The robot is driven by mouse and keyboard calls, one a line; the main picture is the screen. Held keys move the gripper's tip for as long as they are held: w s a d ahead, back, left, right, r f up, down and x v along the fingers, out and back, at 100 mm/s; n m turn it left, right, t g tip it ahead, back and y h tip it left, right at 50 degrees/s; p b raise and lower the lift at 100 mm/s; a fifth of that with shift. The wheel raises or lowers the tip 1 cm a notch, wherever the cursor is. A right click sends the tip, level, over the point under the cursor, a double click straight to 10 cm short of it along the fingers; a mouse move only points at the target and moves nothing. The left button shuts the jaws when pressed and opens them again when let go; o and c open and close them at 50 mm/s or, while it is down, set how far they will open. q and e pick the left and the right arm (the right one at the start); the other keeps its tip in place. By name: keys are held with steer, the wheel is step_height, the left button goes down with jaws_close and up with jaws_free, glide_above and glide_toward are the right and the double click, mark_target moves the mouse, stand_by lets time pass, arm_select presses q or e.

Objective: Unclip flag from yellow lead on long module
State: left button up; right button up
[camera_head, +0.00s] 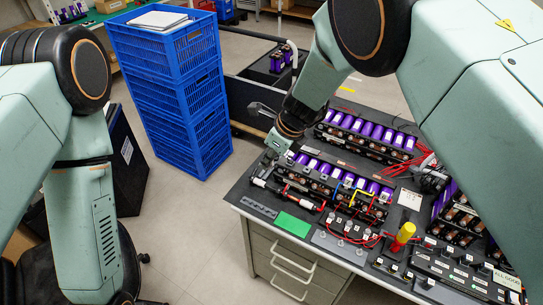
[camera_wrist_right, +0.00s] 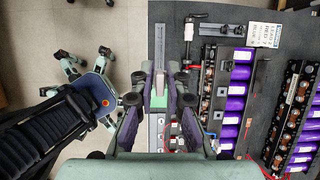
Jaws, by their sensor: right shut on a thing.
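The long module (camera_head: 325,180), a row of purple cells with copper parts, lies across the bench in the head view. A yellow lead (camera_head: 358,193) bends over its right part. My right gripper (camera_head: 272,160) is low over the module's left end, apart from the yellow lead. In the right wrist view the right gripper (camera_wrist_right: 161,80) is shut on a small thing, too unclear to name. I cannot make out a flag on the yellow lead. My left arm hangs at the left, with its gripper out of view.
A green card (camera_head: 293,224) and grey rails (camera_head: 258,207) lie along the bench's front edge. A yellow-handled tool (camera_head: 403,236) stands upright at the right. Red leads and more modules (camera_head: 366,134) crowd the bench. Blue crates (camera_head: 172,95) are stacked left of it.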

steer(key=f+b, duration=0.2)
steer(key=f, duration=0.2)
steer(key=shift+d, duration=0.2)
steer(key=shift+a+f+b, duration=0.1)
steer(key=shift+f+b, duration=3.05)
steer(key=shift+f, duration=1.9)
steer(key=shift+w+a+f+b, duration=0.1)
steer(key=shift+f+b, duration=1.8)
steer(key=shift+f, duration=0.75)
steer(key=shift+p, duration=0.3)
steer(key=shift+f, duration=0.2)
steer(key=shift+f, duration=0.3)
